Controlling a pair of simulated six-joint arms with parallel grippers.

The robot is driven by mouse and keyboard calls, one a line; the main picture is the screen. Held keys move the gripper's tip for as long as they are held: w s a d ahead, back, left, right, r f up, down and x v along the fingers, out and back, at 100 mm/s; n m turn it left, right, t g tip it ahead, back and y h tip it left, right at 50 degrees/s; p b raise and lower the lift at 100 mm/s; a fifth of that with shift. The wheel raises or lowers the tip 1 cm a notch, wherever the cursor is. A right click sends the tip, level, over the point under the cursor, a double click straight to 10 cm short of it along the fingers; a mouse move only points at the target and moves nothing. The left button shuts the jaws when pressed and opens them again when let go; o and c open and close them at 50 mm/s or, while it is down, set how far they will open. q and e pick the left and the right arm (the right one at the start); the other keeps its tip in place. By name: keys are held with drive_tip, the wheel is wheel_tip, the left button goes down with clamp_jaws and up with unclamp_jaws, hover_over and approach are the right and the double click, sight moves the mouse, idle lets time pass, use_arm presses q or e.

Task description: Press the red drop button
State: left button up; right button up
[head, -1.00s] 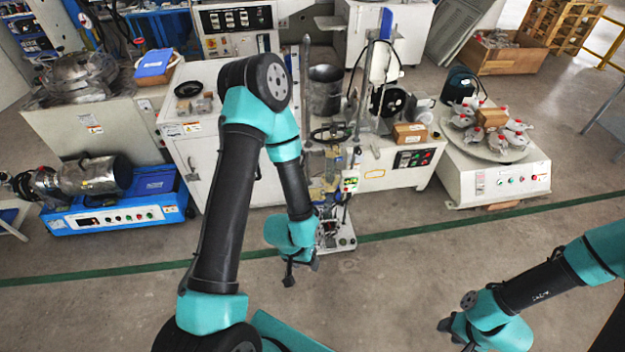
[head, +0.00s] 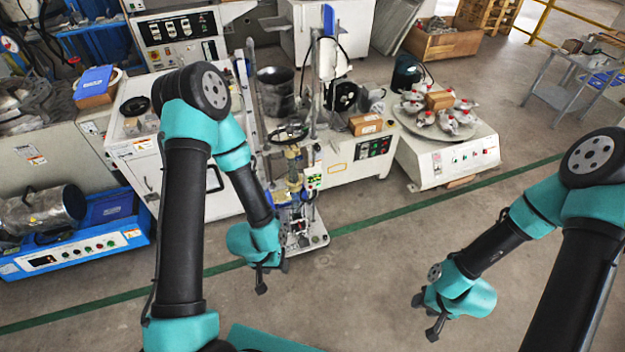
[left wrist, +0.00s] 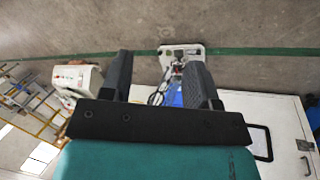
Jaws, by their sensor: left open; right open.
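A slim upright test machine (head: 298,212) stands on the floor in front of the white cabinets in the head view. A small white control box (head: 314,178) with tiny coloured marks is on its column. A red drop button is too small to make out with certainty. The machine's base plate (left wrist: 182,50) shows beyond my fingers in the left wrist view. My left gripper (head: 273,279) is open and empty, in front of and left of the machine's base; its spread fingers show in the left wrist view (left wrist: 158,78). My right gripper (head: 426,317) is open and empty over floor at the lower right.
A panel with red and green buttons (head: 373,147) is on the white bench behind. A round-topped machine (head: 446,148) stands to the right. A blue machine (head: 75,248) with a metal cylinder stands at left. The floor along the green line (head: 380,223) is open.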

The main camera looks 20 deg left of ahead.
use_arm(q)
clamp_jaws()
idle(0.3)
idle(1.2)
